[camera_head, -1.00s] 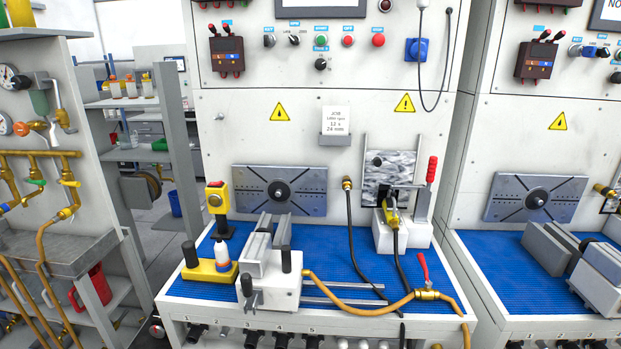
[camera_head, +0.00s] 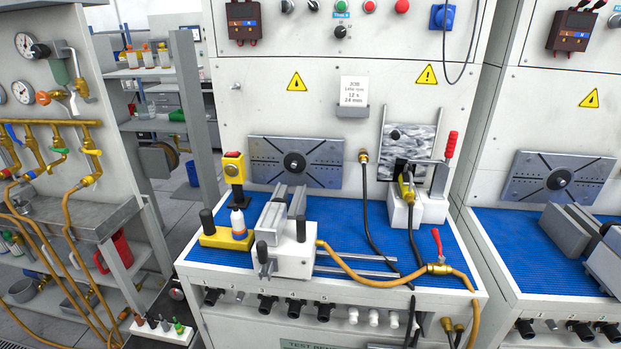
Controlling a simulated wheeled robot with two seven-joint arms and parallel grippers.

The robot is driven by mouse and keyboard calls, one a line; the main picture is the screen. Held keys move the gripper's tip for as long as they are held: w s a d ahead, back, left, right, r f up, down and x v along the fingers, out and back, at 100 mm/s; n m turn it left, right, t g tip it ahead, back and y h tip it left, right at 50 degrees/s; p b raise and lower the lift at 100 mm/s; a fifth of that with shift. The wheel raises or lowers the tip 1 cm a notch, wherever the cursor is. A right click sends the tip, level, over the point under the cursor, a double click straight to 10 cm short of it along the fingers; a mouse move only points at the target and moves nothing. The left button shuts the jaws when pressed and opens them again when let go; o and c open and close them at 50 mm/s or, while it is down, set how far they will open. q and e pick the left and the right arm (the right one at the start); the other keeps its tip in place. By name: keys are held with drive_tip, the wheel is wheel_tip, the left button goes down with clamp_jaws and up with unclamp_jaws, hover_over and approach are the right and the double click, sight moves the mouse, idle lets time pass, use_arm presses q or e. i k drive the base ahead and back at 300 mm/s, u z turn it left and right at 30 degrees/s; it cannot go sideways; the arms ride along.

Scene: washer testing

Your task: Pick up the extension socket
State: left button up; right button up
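Neither of my grippers is in view. No item is plainly marked as the extension socket, so I cannot tell for certain which thing it is. A white block with several dark and coloured pieces standing on it (camera_head: 160,328) is low at the lower left, beside the bench. A blue wall socket (camera_head: 442,17) with a dark cord is on the upper panel at the right. A row of black fittings (camera_head: 268,303) runs along the bench's front face.
The bench's blue mat (camera_head: 350,208) carries a grey vise (camera_head: 292,246), a yellow base with a bottle (camera_head: 228,237) and an orange hose with a red-handled valve (camera_head: 437,268). A pipe rack with a metal shelf (camera_head: 90,212) stands left. Some floor shows between rack and bench.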

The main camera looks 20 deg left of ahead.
sight(212, 237)
drive_tip(key=u, duration=1.4)
